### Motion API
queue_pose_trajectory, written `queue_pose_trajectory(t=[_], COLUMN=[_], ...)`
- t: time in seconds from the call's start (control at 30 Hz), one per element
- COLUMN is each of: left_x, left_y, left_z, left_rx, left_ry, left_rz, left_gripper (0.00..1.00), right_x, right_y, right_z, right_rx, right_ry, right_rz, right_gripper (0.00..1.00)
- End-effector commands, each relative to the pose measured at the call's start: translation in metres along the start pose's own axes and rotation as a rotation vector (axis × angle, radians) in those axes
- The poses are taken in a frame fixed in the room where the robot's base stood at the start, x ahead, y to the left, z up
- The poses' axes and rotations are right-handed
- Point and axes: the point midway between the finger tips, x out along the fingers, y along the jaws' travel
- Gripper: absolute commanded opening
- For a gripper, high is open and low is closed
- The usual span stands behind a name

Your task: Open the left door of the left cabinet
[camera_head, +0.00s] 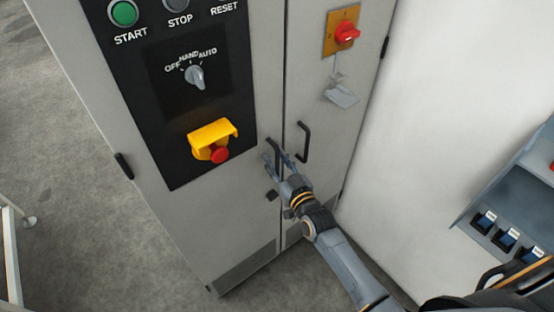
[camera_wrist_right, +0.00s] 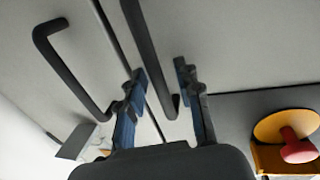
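The grey cabinet has a left door (camera_head: 197,215) carrying a black control panel and a right door (camera_head: 310,100). Both doors look shut. The left door's black handle (camera_head: 277,155) is next to the door seam, and it also shows in the right wrist view (camera_wrist_right: 147,55). My right gripper (camera_head: 279,158) is at this handle. In the right wrist view my right gripper (camera_wrist_right: 160,88) is open, with the handle's bar between its two fingers and gaps visible beside it. Whether either finger touches the bar is unclear. My left gripper is not in view.
The right door's handle (camera_head: 303,142) stands close beside my right gripper. A yellow-shrouded red emergency button (camera_head: 219,155) sticks out from the left door. A red rotary switch (camera_head: 346,32) is higher on the right door. Open floor (camera_head: 75,200) lies left of the cabinet.

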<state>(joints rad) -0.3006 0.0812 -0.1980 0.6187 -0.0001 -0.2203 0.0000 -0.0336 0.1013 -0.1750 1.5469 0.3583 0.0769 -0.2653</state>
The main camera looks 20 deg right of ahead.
Motion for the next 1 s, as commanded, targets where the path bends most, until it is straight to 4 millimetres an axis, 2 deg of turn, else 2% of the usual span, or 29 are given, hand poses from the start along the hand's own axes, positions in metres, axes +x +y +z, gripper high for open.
queue_pose_trajectory(t=[0.2,0.23,0.37,0.4,0.77,1.0], left_x=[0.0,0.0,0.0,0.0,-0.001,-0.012], left_y=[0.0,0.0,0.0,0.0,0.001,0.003], left_z=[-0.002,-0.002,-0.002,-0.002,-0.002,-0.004], left_rx=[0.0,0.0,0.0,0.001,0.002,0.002], left_ry=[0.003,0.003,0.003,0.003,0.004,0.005], left_rz=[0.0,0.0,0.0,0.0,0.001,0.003], left_gripper=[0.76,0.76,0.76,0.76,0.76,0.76], right_x=[0.0,0.0,0.0,0.0,-0.001,-0.015], right_y=[0.0,0.0,0.0,0.0,-0.001,-0.008], right_z=[0.0,0.0,0.0,0.0,0.0,-0.001], right_rx=[0.0,0.0,0.0,0.0,0.001,0.005], right_ry=[0.0,0.0,0.0,0.0,-0.001,-0.005], right_rz=[0.0,0.0,0.0,0.0,0.005,0.055], right_gripper=[0.34,0.3,0.03,0.0,0.0,0.0])
